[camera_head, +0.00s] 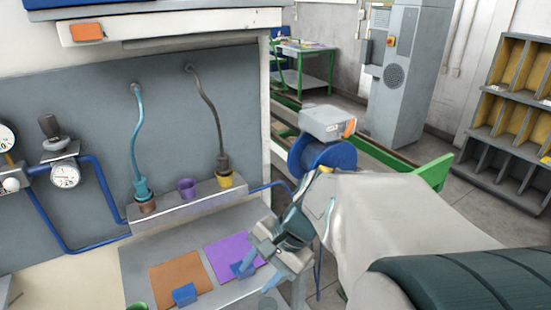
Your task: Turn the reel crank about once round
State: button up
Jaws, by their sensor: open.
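The blue reel (313,157) is at centre right, beyond my arm, under a grey box with an orange label. My arm covers its lower right part. I cannot clearly make out a crank or its handle; a small orange-yellow spot (326,169) shows at the reel's lower edge. My gripper (258,275) is left of and below the reel, pointing down-left in front of the bench edge. Its fingers are apart with nothing seen between them. It is clear of the reel in the picture.
A grey shelf (185,202) holds coloured cups, two with hoses. Orange (178,268) and purple mats (226,252) with blue pieces lie on the bench below. A gauge (65,175) and blue pipes are at left. A grey cabinet (399,75) stands behind, pigeonholes (510,110) at right.

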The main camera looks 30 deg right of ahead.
jog(key=w+d+m+t+y, duration=0.35)
jog(key=w+d+m, duration=0.2)
jog(key=m, duration=0.45)
jog(key=m+t+h+b, duration=0.2)
jog(key=m+t+h, duration=0.6)
jog(key=m+t, duration=0.65)
send_near(322, 170)
jog(key=w+m+p, duration=0.1)
jog(key=w, duration=0.1)
jog(key=w+g+p, duration=0.1)
jog(key=w, duration=0.2)
jog(key=w+r+m+g+p, duration=0.1)
jog(key=w, duration=0.1)
jog(key=shift+w+d+r+m, duration=0.1)
jog(key=shift+w+d+m, duration=0.05)
jog(key=shift+d+m, duration=0.2)
grip_shut()
